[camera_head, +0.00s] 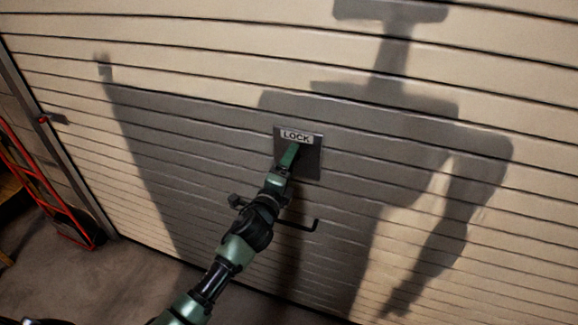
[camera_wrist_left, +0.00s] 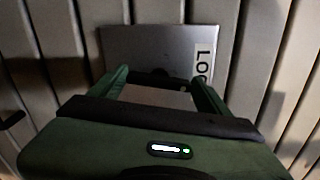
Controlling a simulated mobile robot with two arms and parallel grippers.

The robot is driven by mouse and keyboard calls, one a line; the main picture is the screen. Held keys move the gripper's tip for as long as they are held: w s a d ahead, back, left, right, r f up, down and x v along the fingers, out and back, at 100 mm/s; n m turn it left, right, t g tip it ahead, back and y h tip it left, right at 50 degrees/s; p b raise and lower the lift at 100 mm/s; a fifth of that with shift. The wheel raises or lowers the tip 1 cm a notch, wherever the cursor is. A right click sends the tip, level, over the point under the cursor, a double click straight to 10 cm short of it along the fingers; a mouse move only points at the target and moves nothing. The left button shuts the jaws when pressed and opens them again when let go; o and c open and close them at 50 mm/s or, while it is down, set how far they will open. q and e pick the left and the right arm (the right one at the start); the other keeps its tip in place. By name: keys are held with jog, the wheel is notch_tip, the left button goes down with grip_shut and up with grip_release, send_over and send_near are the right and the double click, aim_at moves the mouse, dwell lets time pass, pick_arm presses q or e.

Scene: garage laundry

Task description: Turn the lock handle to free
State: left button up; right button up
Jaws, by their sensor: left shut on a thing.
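A grey metal lock plate (camera_head: 311,165) with a white "LOCK" label (camera_head: 296,136) is fixed to the beige slatted garage door. My left gripper (camera_head: 290,155) reaches up to the plate from below and covers its middle. In the left wrist view the plate (camera_wrist_left: 145,45) lies straight ahead, and the dark lock handle (camera_wrist_left: 158,76) shows in part between the two green fingers of my left gripper (camera_wrist_left: 160,86). The fingers are shut on the handle. My right gripper is out of view.
A black bent bar (camera_head: 312,226) sticks out from the door below the plate, close to my left arm. A red hand truck (camera_head: 45,190) stands at the far left by the door frame. The concrete floor (camera_head: 110,285) at lower left is clear.

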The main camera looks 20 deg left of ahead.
pick_arm(q)
jog(key=shift+f+n, duration=0.15)
jog(key=shift+n, duration=0.95)
jog(key=o, duration=1.4)
jog(key=shift+c, duration=0.2)
jog(key=s+b, duration=0.1)
jog(key=s, duration=0.6)
jog(key=shift+s+a+b, duration=0.15)
jog(key=shift+s+b, duration=0.25)
